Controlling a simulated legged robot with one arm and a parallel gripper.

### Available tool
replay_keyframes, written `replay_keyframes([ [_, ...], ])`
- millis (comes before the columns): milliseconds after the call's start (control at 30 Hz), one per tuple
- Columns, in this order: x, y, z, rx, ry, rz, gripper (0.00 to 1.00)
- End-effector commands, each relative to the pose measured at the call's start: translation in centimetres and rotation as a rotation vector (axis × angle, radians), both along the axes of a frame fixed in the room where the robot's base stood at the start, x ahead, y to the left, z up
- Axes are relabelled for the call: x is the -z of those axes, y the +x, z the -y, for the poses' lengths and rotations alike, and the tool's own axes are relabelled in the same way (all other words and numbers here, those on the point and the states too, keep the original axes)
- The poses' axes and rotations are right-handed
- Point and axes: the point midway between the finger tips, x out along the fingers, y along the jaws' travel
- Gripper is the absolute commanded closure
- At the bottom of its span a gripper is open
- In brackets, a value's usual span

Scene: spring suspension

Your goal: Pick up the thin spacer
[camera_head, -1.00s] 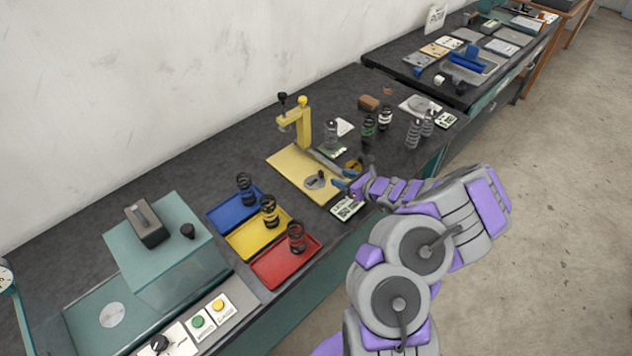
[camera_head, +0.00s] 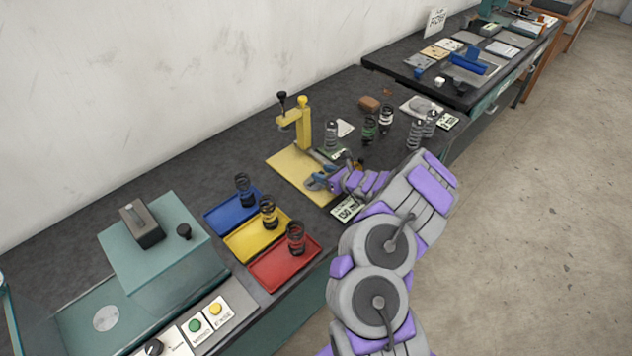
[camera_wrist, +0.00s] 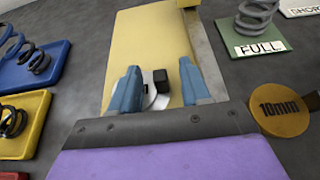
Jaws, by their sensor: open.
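My gripper (camera_wrist: 160,88) is open, its two blue fingers over the yellow base plate (camera_wrist: 145,45). In the head view my gripper (camera_head: 317,181) is low over that plate, at the front of the yellow stand. Between the fingers in the wrist view show a pale disc (camera_wrist: 157,101) and a small black block (camera_wrist: 160,77); I cannot tell whether the fingers touch them. A brass disc marked 10mm (camera_wrist: 280,110) lies to the right of my gripper, apart from it. In the head view the brass disc (camera_head: 358,163) is mostly hidden behind my arm. No disc is labelled thin.
Blue (camera_head: 226,215), yellow (camera_head: 240,245) and red (camera_head: 268,272) trays with dark springs stand to the left. A spring on a FULL-labelled base (camera_wrist: 235,42) stands right of the plate. The yellow stand's post (camera_head: 304,125) rises behind my gripper. More springs stand behind my arm.

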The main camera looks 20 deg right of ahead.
Motion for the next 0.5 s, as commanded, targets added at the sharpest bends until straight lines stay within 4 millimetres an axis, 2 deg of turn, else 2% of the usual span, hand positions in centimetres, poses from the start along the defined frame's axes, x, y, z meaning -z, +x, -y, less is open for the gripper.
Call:
replay_keyframes([
  [100, -0.01, -0.02, 0.06, 0.001, 0.001, 0.000, 0.55],
  [500, 0.02, -0.05, 0.09, 0.001, 0.000, -0.001, 0.93],
])
